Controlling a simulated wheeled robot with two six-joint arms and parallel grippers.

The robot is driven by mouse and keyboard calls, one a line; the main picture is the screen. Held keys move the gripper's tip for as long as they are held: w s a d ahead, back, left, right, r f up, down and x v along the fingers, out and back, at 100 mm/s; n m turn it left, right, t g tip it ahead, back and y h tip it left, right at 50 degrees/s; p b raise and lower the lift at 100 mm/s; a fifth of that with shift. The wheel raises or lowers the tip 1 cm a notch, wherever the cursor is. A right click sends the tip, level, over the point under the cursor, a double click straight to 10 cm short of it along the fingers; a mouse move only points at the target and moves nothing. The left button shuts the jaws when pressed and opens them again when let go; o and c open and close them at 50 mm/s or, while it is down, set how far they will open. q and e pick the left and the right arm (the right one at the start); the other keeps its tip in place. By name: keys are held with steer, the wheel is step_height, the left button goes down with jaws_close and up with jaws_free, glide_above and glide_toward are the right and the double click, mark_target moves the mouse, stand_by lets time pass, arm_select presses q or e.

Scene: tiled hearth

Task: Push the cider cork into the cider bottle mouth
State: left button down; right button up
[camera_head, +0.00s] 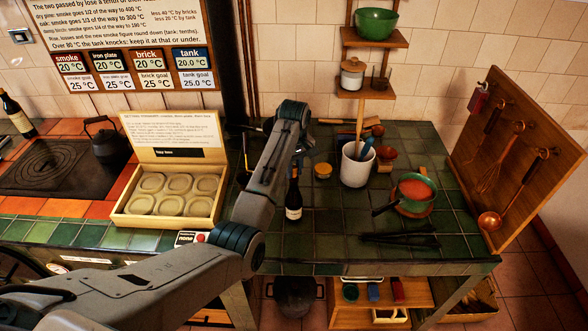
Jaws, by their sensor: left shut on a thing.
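A dark bottle with a pale label (293,205) stands upright on the green tiled top, just beyond my left arm; I take it for the cider bottle. My left arm rises from the lower left and bends down at its far end. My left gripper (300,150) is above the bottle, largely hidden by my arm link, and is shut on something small. The cider cork cannot be made out; it is hidden at the fingers. Whether it touches the bottle mouth cannot be told. My right gripper is not in view.
A box of round moulds (165,221) stands left of the bottle. Dark tongs (400,238) lie in front. Another bottle (17,115) stands far left by the hob.

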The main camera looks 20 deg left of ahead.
arm_select(q)
steer(key=shift+f, duration=0.45)
stand_by(0.5)
steer(key=shift+r, duration=0.1)
stand_by(0.4)
steer(key=shift+r, duration=0.35)
stand_by(0.8)
steer(key=shift+s+f, duration=0.1)
steer(key=shift+f, duration=0.4)
stand_by(0.5)
steer(key=shift+r, duration=0.15)
steer(key=shift+r, duration=0.35)
stand_by(0.7)
steer(key=shift+f, duration=0.5)
stand_by(0.5)
